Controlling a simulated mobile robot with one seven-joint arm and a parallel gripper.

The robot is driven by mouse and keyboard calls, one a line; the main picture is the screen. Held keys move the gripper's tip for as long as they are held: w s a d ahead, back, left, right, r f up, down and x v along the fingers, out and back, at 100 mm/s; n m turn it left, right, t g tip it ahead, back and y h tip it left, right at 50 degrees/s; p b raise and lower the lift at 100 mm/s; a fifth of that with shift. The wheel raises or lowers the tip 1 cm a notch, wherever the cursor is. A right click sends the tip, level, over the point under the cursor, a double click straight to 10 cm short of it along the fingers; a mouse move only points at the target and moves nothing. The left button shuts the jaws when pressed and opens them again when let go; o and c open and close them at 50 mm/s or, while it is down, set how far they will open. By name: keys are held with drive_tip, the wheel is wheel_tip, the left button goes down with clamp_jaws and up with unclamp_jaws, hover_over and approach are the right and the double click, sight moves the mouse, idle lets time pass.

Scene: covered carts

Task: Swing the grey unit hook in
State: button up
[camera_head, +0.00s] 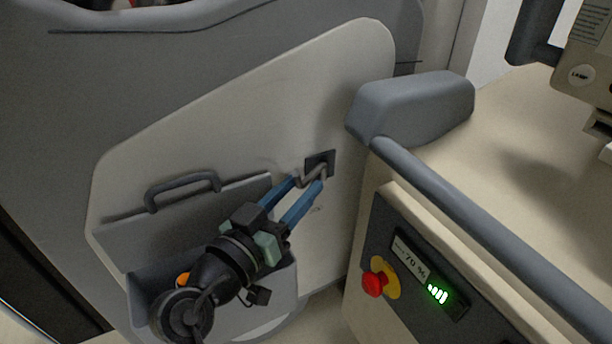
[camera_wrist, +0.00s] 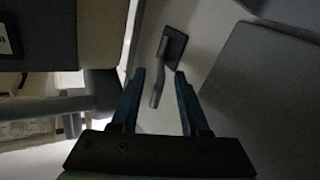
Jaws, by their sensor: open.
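The grey unit hook (camera_head: 313,174) is a small bent grey bar. It sticks out from a dark square plate (camera_head: 322,158) on the pale side panel. My gripper (camera_head: 306,183) is open, with its blue fingertips at the hook. In the wrist view the hook (camera_wrist: 158,83) hangs from its plate (camera_wrist: 176,45) and lies between the two open fingers (camera_wrist: 160,73). I cannot tell whether a finger touches it. The fingers partly cover the hook in the head view.
A grey handle (camera_head: 182,188) and an open bin (camera_head: 285,295) are on the same panel, left of and below the hook. To the right stands a beige cart with a grey rail (camera_head: 465,215), a grey bumper (camera_head: 415,105) and a red stop button (camera_head: 374,284). The gap between the panel and cart is narrow.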

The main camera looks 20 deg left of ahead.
drive_tip(key=s+a+p, duration=0.1)
drive_tip(key=s+p, duration=0.1)
drive_tip(key=s, duration=0.8)
drive_tip(key=shift+a, duration=0.1)
